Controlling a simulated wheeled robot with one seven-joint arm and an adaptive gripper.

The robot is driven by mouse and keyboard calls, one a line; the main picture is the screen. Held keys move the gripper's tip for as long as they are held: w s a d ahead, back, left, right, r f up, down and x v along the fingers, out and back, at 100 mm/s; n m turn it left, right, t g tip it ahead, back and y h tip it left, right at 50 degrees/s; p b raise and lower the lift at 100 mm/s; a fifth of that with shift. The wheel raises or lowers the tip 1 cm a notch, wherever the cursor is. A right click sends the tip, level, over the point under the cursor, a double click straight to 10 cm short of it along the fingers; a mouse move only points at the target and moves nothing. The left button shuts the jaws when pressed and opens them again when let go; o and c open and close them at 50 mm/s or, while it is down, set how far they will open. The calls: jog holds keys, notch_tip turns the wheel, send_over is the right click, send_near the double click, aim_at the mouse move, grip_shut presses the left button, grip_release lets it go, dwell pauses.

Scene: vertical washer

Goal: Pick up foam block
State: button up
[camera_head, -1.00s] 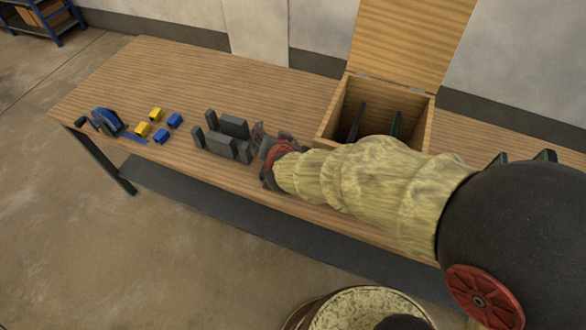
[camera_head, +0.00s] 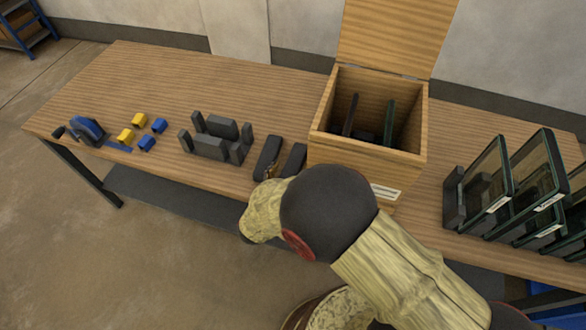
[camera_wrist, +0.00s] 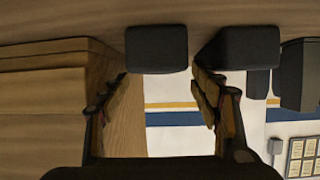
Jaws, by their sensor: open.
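Two dark grey blocks, which look like foam, stand side by side on the table left of the wooden box: the left block (camera_head: 267,158) and the right block (camera_head: 293,160). In the wrist view, which is upside down, they are the block over the gap (camera_wrist: 157,48) and the block above the right finger (camera_wrist: 235,48). My gripper (camera_wrist: 160,95) is open and empty, its fingers apart below the blocks in that picture. In the head view my arm largely hides my gripper. I cannot tell whether the fingers touch a block.
The open wooden box (camera_head: 365,146) holds upright dark plates. More grey blocks (camera_head: 210,145) stand to the left, then blue and yellow pieces (camera_head: 139,121) and a blue tool (camera_head: 88,128). Glass-fronted panels (camera_head: 480,178) stand at the right. The back left of the table (camera_head: 150,75) is clear.

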aim_at(293, 163)
jog(key=shift+b+x, duration=1.15)
jog(key=shift+x, duration=1.6)
jog(key=shift+r, duration=0.2)
jog(key=shift+c, duration=1.2)
jog(key=c, duration=0.7)
jog(key=shift+c, duration=0.4)
jog(key=shift+r, duration=0.1)
notch_tip(293, 163, up, 28)
jog(key=p, duration=0.9)
jog(key=shift+p, duration=0.3)
